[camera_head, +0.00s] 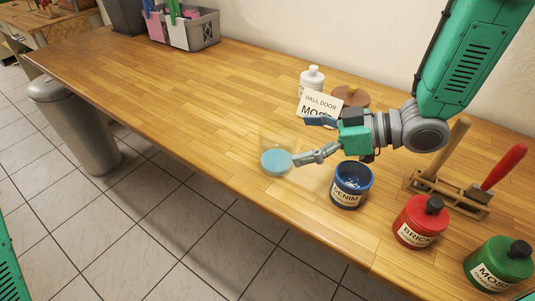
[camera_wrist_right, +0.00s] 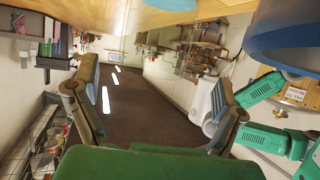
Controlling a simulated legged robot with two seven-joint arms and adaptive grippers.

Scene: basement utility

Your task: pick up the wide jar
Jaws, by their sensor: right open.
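A wide, see-through jar with a pale blue layer at its bottom (camera_head: 276,162) stands upright on the wooden table. Its clear walls are faint in the head view. My right gripper (camera_head: 304,141) is open and empty just right of the jar, fingers pointing left toward it. The lower finger's tip overlaps the jar's right edge in the picture; I cannot tell whether it touches. In the right wrist view the open gripper (camera_wrist_right: 152,94) has its fingers far apart, and a blue patch, perhaps the jar's bottom, shows at the top edge. My left gripper is out of view.
A dark blue DENIM pot (camera_head: 350,185) stands close below my right gripper. Red BRICK (camera_head: 420,222) and green MOSS (camera_head: 499,265) containers stand further right.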

